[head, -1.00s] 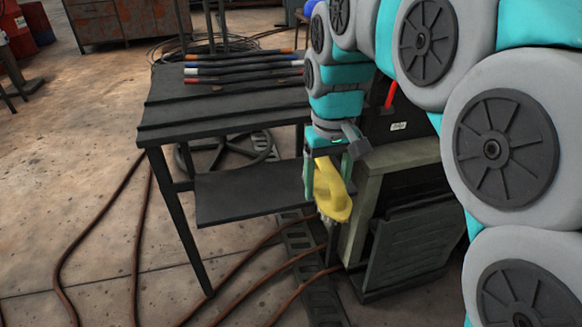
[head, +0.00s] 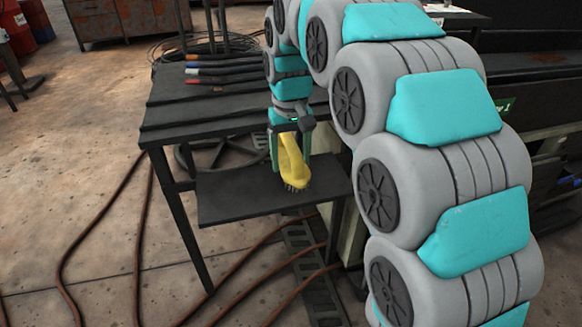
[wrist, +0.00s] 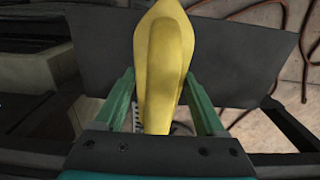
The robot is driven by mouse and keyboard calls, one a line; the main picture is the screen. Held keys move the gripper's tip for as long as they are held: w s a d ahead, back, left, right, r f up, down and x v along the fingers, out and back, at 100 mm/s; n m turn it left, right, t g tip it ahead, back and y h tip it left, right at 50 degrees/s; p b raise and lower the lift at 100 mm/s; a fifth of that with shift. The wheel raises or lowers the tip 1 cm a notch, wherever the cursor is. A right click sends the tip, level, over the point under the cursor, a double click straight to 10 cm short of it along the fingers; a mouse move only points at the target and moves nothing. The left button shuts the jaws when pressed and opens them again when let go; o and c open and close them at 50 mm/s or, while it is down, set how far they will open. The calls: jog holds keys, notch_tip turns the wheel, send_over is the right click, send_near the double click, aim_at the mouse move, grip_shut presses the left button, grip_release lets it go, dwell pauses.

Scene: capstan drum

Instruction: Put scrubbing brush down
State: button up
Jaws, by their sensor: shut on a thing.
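A yellow scrubbing brush (head: 291,162) hangs from my gripper (head: 290,150) with its dark bristles down. In the head view it appears in front of the lower shelf (head: 240,195) of the dark metal table (head: 225,115). I cannot tell whether the bristles touch the shelf. In the wrist view the brush (wrist: 164,60) sits between the two green fingers of my gripper (wrist: 163,100). The fingers are shut on it. The dark shelf (wrist: 240,60) shows behind and below it.
Several dark rods with coloured ends (head: 240,75) lie on the tabletop above the shelf. A table leg (head: 183,225) stands at the front left. Reddish hoses (head: 225,285) run over the floor. The shelf's left part is bare.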

aim_at(291, 170)
jog(key=shift+f, duration=1.6)
jog(key=o, duration=1.2)
jog(key=shift+f, duration=0.1)
jog(key=shift+c, duration=0.2)
notch_tip(291, 170, up, 12)
jog(key=shift+r, duration=0.15)
jog(key=shift+s, duration=0.1)
